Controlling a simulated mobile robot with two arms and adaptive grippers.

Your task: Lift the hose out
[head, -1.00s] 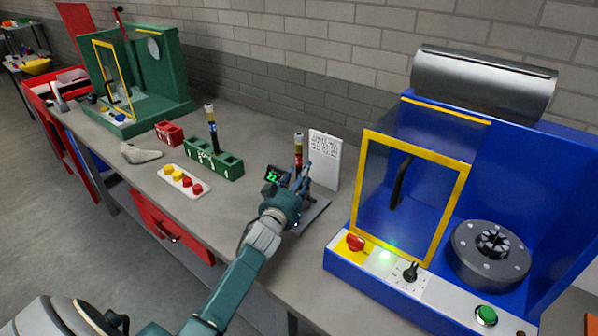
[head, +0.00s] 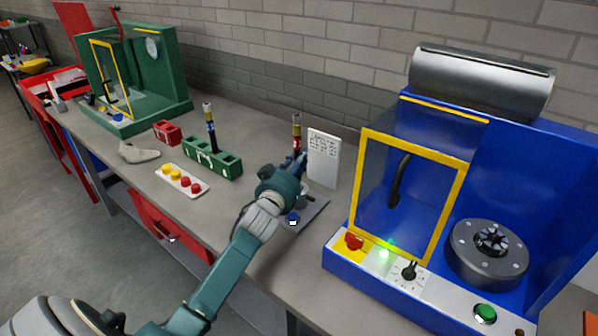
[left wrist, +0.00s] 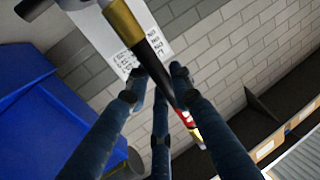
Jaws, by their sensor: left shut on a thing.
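A hose (head: 297,132) with a pale tip, gold band, red part and black section stands nearly upright in my left gripper (head: 296,168). The gripper's dark fingers are shut around it, above a grey base plate (head: 314,212) with a blue button (head: 292,218). In the left wrist view the hose (left wrist: 150,55) runs diagonally between the three fingers (left wrist: 160,95). The hand hides its lower end in the head view, so I cannot tell whether it is clear of the plate's fixture. A similar hose (head: 211,130) stands in a green slotted block (head: 229,166). My right gripper is not in view.
A white printed card (head: 323,160) stands just right of the hose. A blue machine (head: 345,262) with a yellow-framed door is to the right. A white strip (head: 180,185) with yellow and red buttons, a small red block (head: 168,132) and a green machine (head: 165,95) are left.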

